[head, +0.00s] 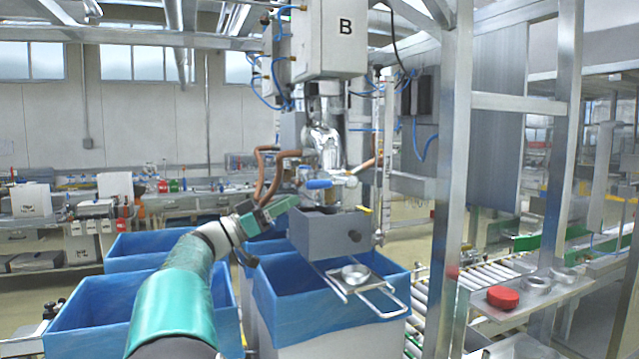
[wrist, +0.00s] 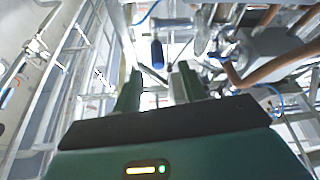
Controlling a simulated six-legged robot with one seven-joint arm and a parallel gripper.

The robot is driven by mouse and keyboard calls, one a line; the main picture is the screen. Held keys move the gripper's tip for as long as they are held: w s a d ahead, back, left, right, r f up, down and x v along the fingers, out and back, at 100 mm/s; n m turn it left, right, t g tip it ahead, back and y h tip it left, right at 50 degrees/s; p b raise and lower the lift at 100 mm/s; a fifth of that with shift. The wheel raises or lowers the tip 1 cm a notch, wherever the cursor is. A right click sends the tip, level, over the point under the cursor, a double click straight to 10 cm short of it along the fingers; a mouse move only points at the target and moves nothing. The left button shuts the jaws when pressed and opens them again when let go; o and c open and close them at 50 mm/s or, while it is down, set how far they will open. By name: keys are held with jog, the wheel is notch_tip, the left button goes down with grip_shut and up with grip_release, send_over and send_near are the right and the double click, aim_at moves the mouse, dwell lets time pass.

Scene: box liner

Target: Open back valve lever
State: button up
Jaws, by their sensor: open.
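A valve lever with a blue handle (head: 318,184) shows in the head view at the filling head, just above a grey box. In the wrist view a blue handle (wrist: 157,53) hangs just beyond the fingertips, and a second blue lever (wrist: 222,58) is to its right by the copper pipes. I cannot tell for sure which of these is the back valve lever. My gripper (head: 295,200) is close to the left of the blue handle in the head view. In the wrist view my gripper (wrist: 158,82) is open, with nothing between its fingers.
Copper pipes (head: 272,175) rise just behind my gripper. The grey box (head: 325,235) stands below the valve, over a blue-lined bin (head: 330,305). More blue-lined bins stand at left. A metal post (head: 452,180) and a roller conveyor (head: 485,270) are at right.

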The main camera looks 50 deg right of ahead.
aim_at(328, 182)
jog(key=x, duration=1)
jog(key=shift+s, duration=0.45)
jog(key=shift+d+r, duration=0.15)
jog(key=shift+d, duration=0.05)
jog(key=shift+s+d+r, duration=0.15)
jog(key=shift+s+d, duration=0.05)
jog(key=shift+d, duration=0.1)
jog(key=shift+w, duration=0.15)
grip_shut()
